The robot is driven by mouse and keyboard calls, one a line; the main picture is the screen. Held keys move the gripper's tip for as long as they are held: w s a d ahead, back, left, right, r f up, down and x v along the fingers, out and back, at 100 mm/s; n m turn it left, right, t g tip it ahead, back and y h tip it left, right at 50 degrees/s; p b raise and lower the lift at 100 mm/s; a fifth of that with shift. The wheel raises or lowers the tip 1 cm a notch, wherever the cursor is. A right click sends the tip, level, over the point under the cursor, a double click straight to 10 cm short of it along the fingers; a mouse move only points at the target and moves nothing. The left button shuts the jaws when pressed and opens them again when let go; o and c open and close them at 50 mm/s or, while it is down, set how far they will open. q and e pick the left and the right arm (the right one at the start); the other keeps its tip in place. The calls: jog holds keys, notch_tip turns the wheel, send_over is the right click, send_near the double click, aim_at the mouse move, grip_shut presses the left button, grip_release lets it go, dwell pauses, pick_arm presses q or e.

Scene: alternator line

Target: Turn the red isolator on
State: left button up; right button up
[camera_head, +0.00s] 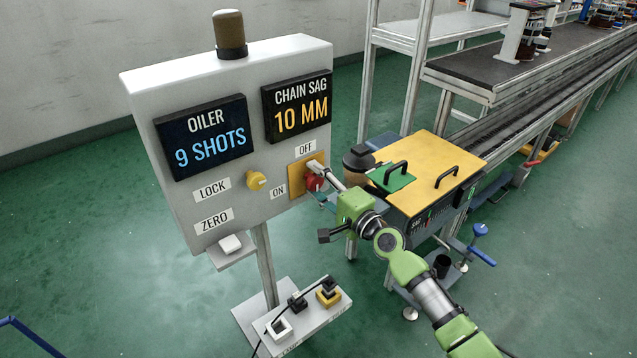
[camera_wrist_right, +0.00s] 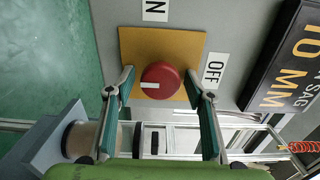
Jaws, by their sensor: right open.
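The red isolator (camera_head: 313,183) is a round knob on a yellow plate (camera_head: 295,180) at the lower right of the grey control panel. An OFF label (camera_head: 306,148) is above the plate and an ON label (camera_head: 278,192) is to its left. In the right wrist view, the red knob (camera_wrist_right: 162,76) shows a white mark on its left half, on the side away from the OFF label (camera_wrist_right: 214,71). My right gripper (camera_head: 320,180) is in front of the knob. Its open fingers (camera_wrist_right: 159,86) stand on either side of the knob; contact is not clear. My left gripper is not in view.
The panel also has a yellow knob (camera_head: 257,180) by the LOCK label, a white button (camera_head: 230,243) under ZERO, and two displays. A yellow-topped bench (camera_head: 440,160) with black handles stands right of the panel, close to my right arm.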

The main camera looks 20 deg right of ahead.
jog(key=shift+s+d+f, duration=0.1)
jog(key=shift+s+d, duration=0.1)
jog(key=shift+s, duration=0.3)
jog(key=v, duration=1.1)
